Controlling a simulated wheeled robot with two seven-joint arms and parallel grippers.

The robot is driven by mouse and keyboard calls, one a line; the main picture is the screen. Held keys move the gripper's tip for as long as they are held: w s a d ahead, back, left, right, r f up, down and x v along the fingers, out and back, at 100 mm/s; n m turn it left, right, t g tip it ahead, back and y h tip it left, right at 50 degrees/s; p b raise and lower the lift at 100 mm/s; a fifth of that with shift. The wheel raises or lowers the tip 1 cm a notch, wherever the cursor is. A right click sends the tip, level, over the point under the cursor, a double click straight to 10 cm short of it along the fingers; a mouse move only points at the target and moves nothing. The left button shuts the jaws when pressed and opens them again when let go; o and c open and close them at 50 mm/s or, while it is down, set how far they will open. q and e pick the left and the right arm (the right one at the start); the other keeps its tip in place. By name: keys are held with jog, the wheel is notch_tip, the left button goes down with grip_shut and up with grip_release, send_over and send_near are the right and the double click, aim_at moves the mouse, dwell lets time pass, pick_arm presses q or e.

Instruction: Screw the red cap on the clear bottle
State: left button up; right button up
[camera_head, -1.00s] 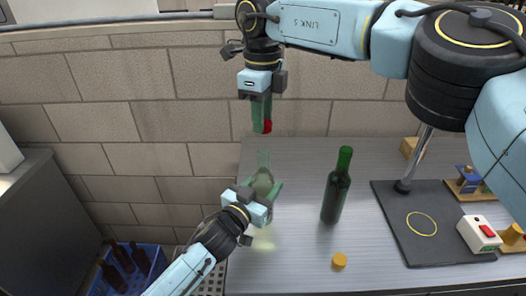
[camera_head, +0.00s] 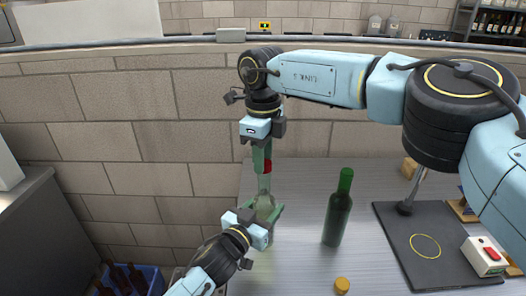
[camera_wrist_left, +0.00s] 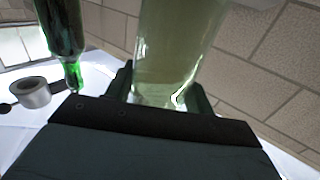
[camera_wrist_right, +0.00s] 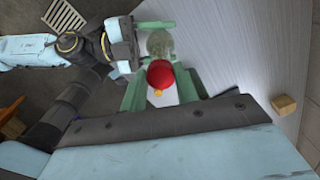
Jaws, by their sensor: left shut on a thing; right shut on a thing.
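The clear bottle (camera_head: 264,204) stands upright at the table's left edge, with my left gripper (camera_head: 265,218) shut around its body. The bottle also fills the middle of the left wrist view (camera_wrist_left: 175,45). My right gripper (camera_head: 264,158) points down from above, shut on the red cap (camera_head: 267,167). The cap is at the top of the bottle's neck, roughly in line with it. I cannot tell whether it touches or sits on the mouth. In the right wrist view the red cap (camera_wrist_right: 160,74) lies between the fingers, with the bottle (camera_wrist_right: 160,43) beyond it.
A dark green bottle (camera_head: 338,210) stands right of the clear one. An orange cap (camera_head: 342,285) lies near the front. A dark mat (camera_head: 395,240) and a box with a red button (camera_head: 484,255) are at the right. A blue crate (camera_head: 150,280) of bottles is lower left.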

jog(key=shift+f, duration=0.3)
jog(key=shift+f, duration=0.5)
dwell(0.4)
